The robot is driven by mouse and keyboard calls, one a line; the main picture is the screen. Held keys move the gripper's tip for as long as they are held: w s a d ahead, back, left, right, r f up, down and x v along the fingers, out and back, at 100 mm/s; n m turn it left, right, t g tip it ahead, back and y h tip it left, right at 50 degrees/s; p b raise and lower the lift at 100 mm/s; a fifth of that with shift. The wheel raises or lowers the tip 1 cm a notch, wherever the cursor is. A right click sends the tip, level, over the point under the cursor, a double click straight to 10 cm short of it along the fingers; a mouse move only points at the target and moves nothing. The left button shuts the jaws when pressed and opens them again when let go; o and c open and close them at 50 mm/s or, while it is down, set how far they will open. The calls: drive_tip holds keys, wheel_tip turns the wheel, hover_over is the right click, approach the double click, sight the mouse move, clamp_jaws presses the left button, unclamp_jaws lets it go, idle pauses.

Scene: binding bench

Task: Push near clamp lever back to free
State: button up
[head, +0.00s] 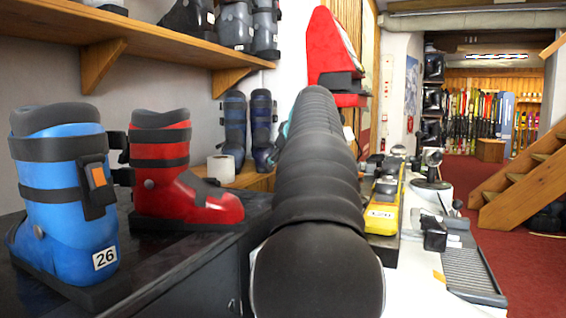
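My dark segmented arm stretches forward through the middle of the head view and covers part of the bench. My gripper does not show; the arm hides its own far end. To the right of the arm lies a yellow ski (382,219) marked 120, with a grey and black binding (387,184) on it. A black clamp-like part (435,234) stands on the white bench (412,283) nearer to me. A dark round-based device (431,182) stands further back. I cannot tell which part is the near clamp lever or how it is set.
A blue boot (64,215) marked 26 and a red boot (180,172) stand on the dark counter at left. A grey ridged tray (473,268) lies on the bench's right side. Wooden stairs (520,185) rise at right. Red carpet (520,265) is open beside the bench.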

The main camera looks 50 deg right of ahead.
drive_tip(key=v, duration=1.2)
drive_tip(key=shift+d, duration=0.1)
